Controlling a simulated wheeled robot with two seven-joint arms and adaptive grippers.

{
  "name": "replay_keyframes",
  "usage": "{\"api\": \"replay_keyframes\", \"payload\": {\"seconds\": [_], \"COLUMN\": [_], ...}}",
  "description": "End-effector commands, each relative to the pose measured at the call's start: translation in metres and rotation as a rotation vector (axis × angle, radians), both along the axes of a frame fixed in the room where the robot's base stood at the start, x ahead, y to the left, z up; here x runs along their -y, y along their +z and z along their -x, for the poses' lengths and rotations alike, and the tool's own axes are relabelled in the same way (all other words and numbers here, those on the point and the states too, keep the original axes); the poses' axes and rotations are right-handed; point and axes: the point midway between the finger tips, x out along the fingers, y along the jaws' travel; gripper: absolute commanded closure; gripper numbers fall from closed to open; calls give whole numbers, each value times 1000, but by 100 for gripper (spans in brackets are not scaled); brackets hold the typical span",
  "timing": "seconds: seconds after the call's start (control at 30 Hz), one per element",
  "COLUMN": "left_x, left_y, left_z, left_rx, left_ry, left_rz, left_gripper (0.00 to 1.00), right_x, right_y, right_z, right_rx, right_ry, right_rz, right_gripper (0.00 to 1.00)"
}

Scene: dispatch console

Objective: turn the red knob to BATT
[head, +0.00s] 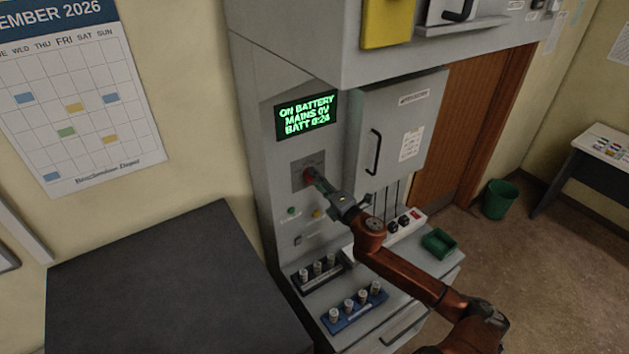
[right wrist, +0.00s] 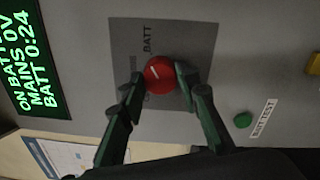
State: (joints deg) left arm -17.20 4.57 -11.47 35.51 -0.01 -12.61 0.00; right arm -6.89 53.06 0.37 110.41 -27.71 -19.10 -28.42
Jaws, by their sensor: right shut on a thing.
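The red knob (head: 309,175) sits on a grey plate (head: 298,181) on the console front, below the green-lit screen. In the right wrist view the knob (right wrist: 160,75) is round with a short white mark, slanted on its face. The BATT label (right wrist: 148,39) is above the knob in that view; another label beside it is partly hidden and too small to read. My right gripper (right wrist: 161,80) is shut on the knob, with a finger on each side. In the head view the right gripper (head: 318,182) partly covers the knob. My left gripper is not in view.
The screen (head: 306,116) reads ON BATTERY, MAINS 0V, BATT 0:24. A green button (head: 291,211) and a yellow one (head: 316,213) are below the plate. A cabinet door with a black handle (head: 375,152) is to the right. Racks (head: 357,312) and a green tray (head: 439,242) are on the ledge.

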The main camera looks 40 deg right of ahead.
Motion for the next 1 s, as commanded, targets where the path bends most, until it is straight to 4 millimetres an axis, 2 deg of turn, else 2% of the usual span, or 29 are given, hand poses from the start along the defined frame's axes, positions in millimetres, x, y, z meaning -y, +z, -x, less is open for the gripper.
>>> {"api": "replay_keyframes", "payload": {"seconds": [0.03, 0.07, 0.3, 0.67, 0.77, 1.0], "left_x": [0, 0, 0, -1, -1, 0], "left_y": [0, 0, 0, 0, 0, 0], "left_z": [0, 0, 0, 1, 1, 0], "left_rx": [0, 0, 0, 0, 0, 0], "left_ry": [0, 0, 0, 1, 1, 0], "left_rz": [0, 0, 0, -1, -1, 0], "left_gripper": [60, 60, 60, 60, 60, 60], "right_x": [2, 2, 1, 0, 0, -4], "right_y": [3, 3, 2, 0, -1, -4], "right_z": [0, 0, 0, 5, 15, 62], "right_rx": [3, 3, 1, 0, -1, -2], "right_ry": [-3, -3, -2, -1, -1, -3], "right_rz": [0, 0, 1, 1, 0, 0], "right_gripper": [94, 70, 53, 52, 52, 52]}}
